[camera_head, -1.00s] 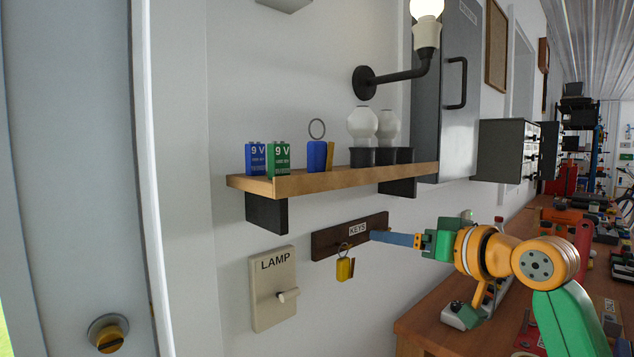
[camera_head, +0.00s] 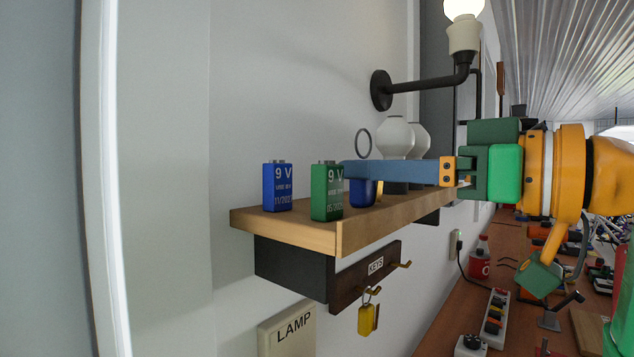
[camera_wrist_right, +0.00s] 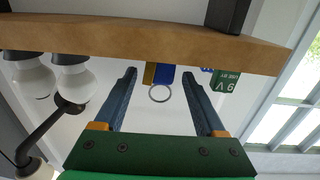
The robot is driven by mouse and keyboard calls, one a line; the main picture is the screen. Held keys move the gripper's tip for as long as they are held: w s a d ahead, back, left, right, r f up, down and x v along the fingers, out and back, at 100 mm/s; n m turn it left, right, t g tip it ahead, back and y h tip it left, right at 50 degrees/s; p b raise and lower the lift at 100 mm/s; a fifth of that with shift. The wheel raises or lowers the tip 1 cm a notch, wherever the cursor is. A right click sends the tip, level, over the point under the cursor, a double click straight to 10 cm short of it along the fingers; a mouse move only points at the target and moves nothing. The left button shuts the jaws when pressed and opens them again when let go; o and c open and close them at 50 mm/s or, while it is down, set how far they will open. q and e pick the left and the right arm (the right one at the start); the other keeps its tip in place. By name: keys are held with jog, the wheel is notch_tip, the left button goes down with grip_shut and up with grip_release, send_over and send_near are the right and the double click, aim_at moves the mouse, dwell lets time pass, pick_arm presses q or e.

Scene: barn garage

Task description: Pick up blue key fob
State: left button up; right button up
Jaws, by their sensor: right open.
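The blue key fob (camera_head: 363,193) stands on the wooden shelf (camera_head: 290,230), with its metal ring upright on top. A yellow fob is close beside it. My right gripper (camera_head: 350,170) reaches in from the right at fob height, and its near finger hides the fob's upper part in the head view. In the right wrist view, which looks upside down, the open fingers of the gripper (camera_wrist_right: 160,77) lie on either side of the blue fob (camera_wrist_right: 165,75) and the yellow fob (camera_wrist_right: 149,73), apart from both. My left gripper is out of view.
A blue battery (camera_head: 277,187) and a green battery (camera_head: 326,191) stand left of the fob. White bulbs (camera_head: 396,138) stand behind it. A lamp arm (camera_head: 425,85) juts from the wall above. A key rack (camera_head: 365,280) with a yellow fob hangs below the shelf.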

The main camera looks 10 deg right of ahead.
jog(key=shift+w+a+r, duration=0.1)
jog(key=shift+r, duration=0.05)
jog(key=shift+w+a+r+p, duration=0.4)
jog(key=shift+p, duration=0.75)
jog(key=x, duration=0.2)
jog(key=p+x, duration=0.1)
jog(key=x, duration=0.1)
jog(key=shift+f, duration=0.2)
jog(key=shift+w+a+f, duration=0.1)
jog(key=shift+s+d, duration=0.25)
jog(key=shift+s, duration=0.05)
jog(key=c, duration=1.1)
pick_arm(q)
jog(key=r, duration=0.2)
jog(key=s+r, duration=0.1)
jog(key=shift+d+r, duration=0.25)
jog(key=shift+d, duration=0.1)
pick_arm(e)
jog(key=shift+w, duration=0.1)
grip_shut()
jog(key=shift+a, duration=0.1)
